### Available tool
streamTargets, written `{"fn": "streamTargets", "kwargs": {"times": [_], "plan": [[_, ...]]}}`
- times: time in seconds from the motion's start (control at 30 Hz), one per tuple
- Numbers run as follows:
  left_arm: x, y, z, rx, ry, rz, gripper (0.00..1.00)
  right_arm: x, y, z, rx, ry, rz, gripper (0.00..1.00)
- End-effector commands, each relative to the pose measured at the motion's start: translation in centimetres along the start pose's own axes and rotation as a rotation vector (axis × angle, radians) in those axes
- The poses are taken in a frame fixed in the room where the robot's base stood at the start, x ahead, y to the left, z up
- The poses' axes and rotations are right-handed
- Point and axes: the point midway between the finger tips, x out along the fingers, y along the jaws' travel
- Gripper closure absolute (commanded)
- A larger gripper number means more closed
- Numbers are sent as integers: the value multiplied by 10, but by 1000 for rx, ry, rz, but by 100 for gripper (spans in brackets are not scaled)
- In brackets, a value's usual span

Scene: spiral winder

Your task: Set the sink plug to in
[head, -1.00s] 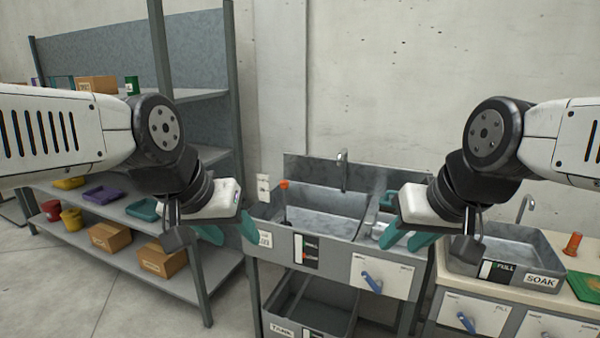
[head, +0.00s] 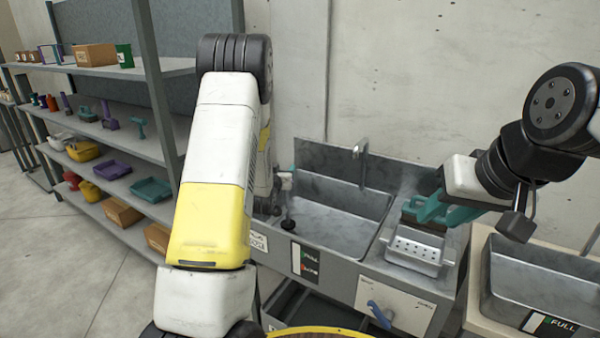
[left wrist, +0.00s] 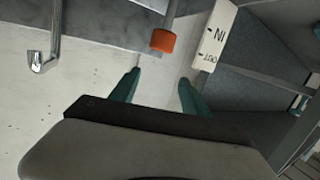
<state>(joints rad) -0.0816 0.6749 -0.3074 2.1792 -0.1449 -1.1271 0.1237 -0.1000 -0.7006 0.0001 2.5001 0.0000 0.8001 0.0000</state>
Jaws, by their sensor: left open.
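The sink plug control shows in the left wrist view as a grey rod with an orange knob (left wrist: 163,40). A white label (left wrist: 219,38) marked IN and OUT is beside it; the knob is nearer the IN side. My left gripper (left wrist: 158,77) is open, its two teal fingers apart with the knob just beyond their tips, not between them. In the head view my left arm covers most of that gripper; a teal finger (head: 287,181) shows above the sink's left end. A black stopper (head: 288,225) is at the sink basin (head: 335,218). My right gripper (head: 437,210) looks open over the right-hand side.
A perforated metal tray (head: 413,252) sits right of the basin, close under my right gripper. A faucet (head: 360,152) rises behind the basin. A blue lever (head: 379,314) is on the front panel. Shelves with boxes (head: 95,55) stand at left.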

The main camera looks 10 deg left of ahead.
Motion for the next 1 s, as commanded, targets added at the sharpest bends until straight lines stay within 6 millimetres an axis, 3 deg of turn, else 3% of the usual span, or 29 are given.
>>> {"fn": "streamTargets", "kwargs": {"times": [0.03,0.1,0.3,0.47,0.8,1.0], "plan": [[6,0,19,16,27,12,45,0,0,0,0,0,0,64],[9,1,32,30,72,28,45,0,0,0,0,-1,0,64],[10,3,52,53,147,62,45,0,0,0,0,0,0,64],[17,5,54,57,166,70,45,0,0,0,0,0,0,64],[68,9,45,56,166,71,45,0,0,0,0,0,0,64],[84,10,42,56,164,69,45,0,0,0,0,0,0,64]]}}
